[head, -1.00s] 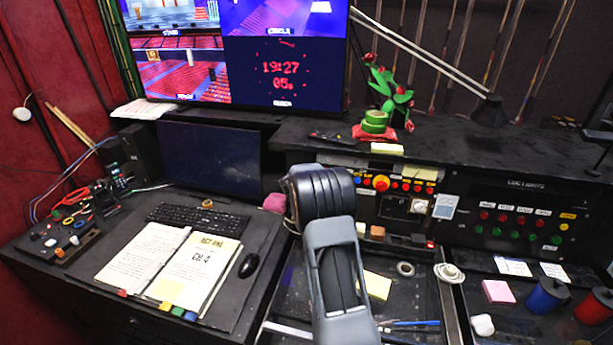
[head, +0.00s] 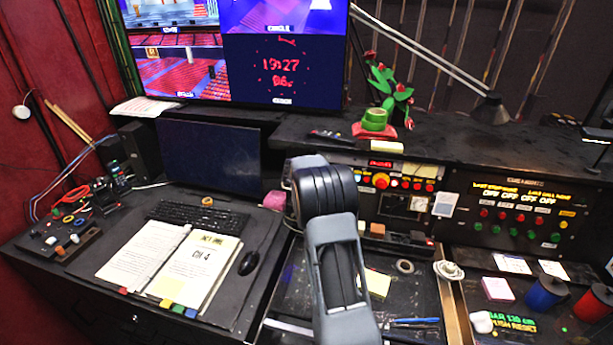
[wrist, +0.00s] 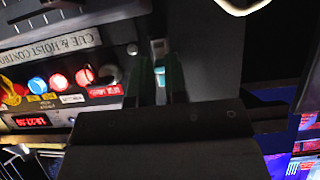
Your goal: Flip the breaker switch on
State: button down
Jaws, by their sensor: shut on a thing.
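My gripper (wrist: 161,64) is in the wrist view, its two dark fingers close together against the panel. It is shut on the breaker switch (wrist: 159,72), of which only a small pale, bluish part shows between the fingers. The fingers hide most of it, so its exact tilt is hard to read. In the head view my arm stands in front of the desk and hides the gripper and the switch. The cue and hoist control panel (wrist: 62,50) lies beside the fingers, with its red display (wrist: 30,121) lit.
In the head view, the right-hand panel (head: 515,215) has lit yellow text above red and green buttons. The cue panel has a red mushroom button (head: 381,181). An open book (head: 200,270), keyboard (head: 198,217) and mouse (head: 249,263) lie on the left desk.

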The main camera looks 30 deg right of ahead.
jog(key=c, duration=1.1)
grip_release()
jog(key=shift+c, duration=0.2)
jog(key=v, duration=1.3)
jog(key=shift+s+a, duration=0.3)
jog(key=shift+r, duration=0.1)
